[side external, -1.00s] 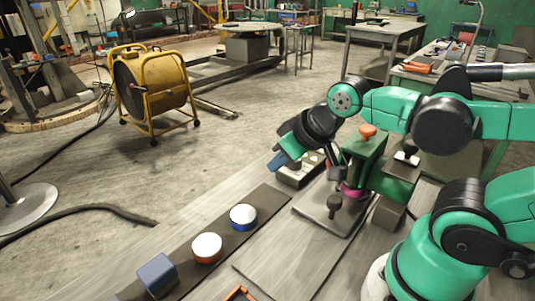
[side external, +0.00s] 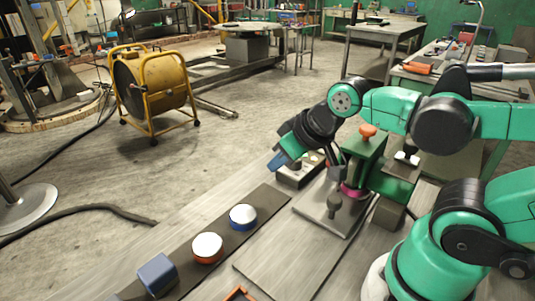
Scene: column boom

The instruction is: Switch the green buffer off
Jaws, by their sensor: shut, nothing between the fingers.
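The green buffer (side external: 367,155) stands on a grey base plate (side external: 318,222) at the middle right of the work table. It has an orange knob on top and a pink pad low at its front. A small black box with a white part (side external: 407,157) is on its right side; I cannot read a switch position there. My gripper (side external: 332,162) is just left of the buffer's body, pointing down, shut and empty. The fingertips are small and partly lost against the dark parts behind, so I cannot tell whether they touch anything. A low light-topped box (side external: 297,175) sits below my wrist.
A dark strip (side external: 180,265) at the front left carries a blue block (side external: 157,273), an orange-rimmed white disc (side external: 207,248) and a blue-rimmed white disc (side external: 243,217). A yellow fan (side external: 152,84) stands on the floor behind.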

